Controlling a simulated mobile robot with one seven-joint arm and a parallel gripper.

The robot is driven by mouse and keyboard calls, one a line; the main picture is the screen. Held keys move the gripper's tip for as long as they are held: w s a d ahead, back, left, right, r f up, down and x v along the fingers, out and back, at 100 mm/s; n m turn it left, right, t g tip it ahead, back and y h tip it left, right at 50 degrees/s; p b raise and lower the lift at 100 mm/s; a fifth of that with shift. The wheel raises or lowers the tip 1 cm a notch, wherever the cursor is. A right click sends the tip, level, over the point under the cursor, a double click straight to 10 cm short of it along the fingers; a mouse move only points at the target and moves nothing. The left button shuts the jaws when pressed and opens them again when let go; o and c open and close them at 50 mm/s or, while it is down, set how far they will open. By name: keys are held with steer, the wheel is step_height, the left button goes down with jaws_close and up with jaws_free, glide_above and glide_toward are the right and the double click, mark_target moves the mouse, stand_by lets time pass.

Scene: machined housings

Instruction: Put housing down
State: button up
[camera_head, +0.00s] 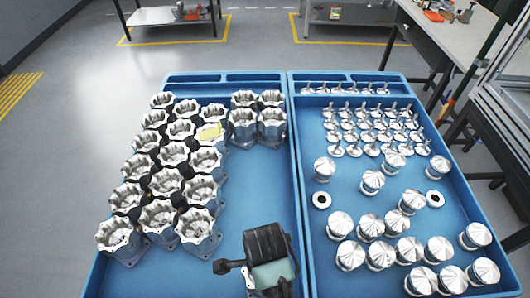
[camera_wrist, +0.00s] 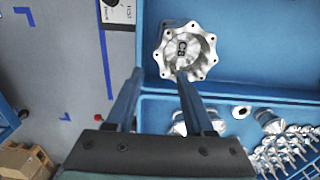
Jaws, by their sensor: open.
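A silver housing (camera_wrist: 186,52) with a scalloped, bolt-holed rim stands in the blue tray, seen from above in the wrist view. My gripper (camera_wrist: 160,72) is open, with its two fingers apart. The right fingertip overlaps the housing's near rim in the picture; the left finger is to the left of the housing. I cannot tell whether either finger touches it. In the head view my dark gripper body is over the front of the left tray (camera_head: 262,190) and hides most of what is beneath it. Several more housings (camera_head: 158,215) stand in rows in that tray.
The right tray (camera_head: 312,240) holds several domed silver cylinders (camera_head: 370,226), small stemmed parts (camera_head: 368,140) and rings (camera_head: 321,200). Bare tray floor shows between the housings and the divider. Benches stand behind and at right.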

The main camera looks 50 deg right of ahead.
steer(key=shift+r, duration=0.75)
steer(key=w+a+r+n+t+h, duration=0.15)
steer(key=w+r+n+t, duration=0.45)
steer(key=w+r, duration=0.7)
steer(key=w+r+n+t+h, duration=0.2)
steer(key=w+r+n+t, duration=0.45)
steer(key=w+r, duration=0.6)
steer(key=s+a+r+n+t, duration=0.1)
steer(key=a+r+n+t, duration=0.3)
steer(key=r, duration=0.9)
steer(key=s+a+r+n+t, duration=0.1)
steer(key=a+r+n+t, duration=0.35)
steer(key=r, duration=0.85)
steer(key=s+a+r+n+t+y, duration=0.1)
steer(key=s+a+r+n+t, duration=0.2)
steer(key=s+r, duration=0.2)
steer(key=s+a+r+n+t+y, duration=0.2)
steer(key=s+r, duration=0.4)
steer(key=r, duration=0.5)
steer(key=shift+a+n+t, duration=0.7)
steer(key=shift+a+n, duration=0.3)
